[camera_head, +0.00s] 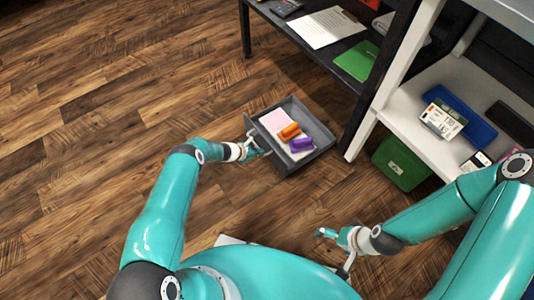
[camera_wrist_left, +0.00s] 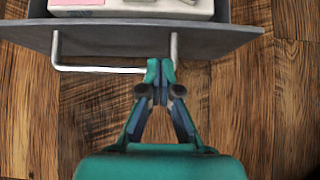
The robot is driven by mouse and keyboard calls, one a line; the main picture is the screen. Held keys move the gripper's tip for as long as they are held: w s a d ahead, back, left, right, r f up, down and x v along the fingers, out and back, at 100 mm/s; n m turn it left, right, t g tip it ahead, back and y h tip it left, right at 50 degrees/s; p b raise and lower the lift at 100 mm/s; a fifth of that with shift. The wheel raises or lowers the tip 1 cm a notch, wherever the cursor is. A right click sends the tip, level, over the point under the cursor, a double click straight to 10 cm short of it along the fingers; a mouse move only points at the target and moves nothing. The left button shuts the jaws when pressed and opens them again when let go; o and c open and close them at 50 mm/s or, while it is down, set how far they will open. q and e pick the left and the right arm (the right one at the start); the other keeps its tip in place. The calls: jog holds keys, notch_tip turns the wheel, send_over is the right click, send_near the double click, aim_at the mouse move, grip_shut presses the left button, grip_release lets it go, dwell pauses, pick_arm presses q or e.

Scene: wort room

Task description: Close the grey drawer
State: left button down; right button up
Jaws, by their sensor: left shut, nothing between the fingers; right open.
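The grey drawer (camera_head: 316,151) stands pulled out beside the dark desk, holding a pink sheet, an orange item and a purple item. Its front panel (camera_wrist_left: 215,38) crosses the top of the left wrist view. A light metal bar handle (camera_wrist_left: 95,69) sticks out from that panel. My left gripper (camera_head: 264,151) is at the drawer front. In the left wrist view its closed fingertips (camera_wrist_left: 160,70) overlap the right end of the handle bar and hide it; I cannot tell if they touch it. My right gripper (camera_head: 333,248) is open and empty, low over the floor, apart from the drawer.
A dark desk (camera_head: 305,63) with papers and a green folder stands behind the drawer. To the right are a white shelf (camera_head: 408,105) with a blue tray (camera_head: 475,128) and a green bin (camera_head: 398,163) below it. The wooden floor at left (camera_head: 80,130) is clear.

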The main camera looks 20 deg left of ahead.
pick_arm(q)
jog(key=shift+w+d+r+b, duration=0.1)
jog(key=shift+w+d+b, duration=0.25)
jog(key=shift+w, duration=0.2)
jog(key=shift+w+d+r+b, duration=0.1)
jog(key=shift+w+d+b, duration=0.1)
jog(key=shift+w+d, duration=0.3)
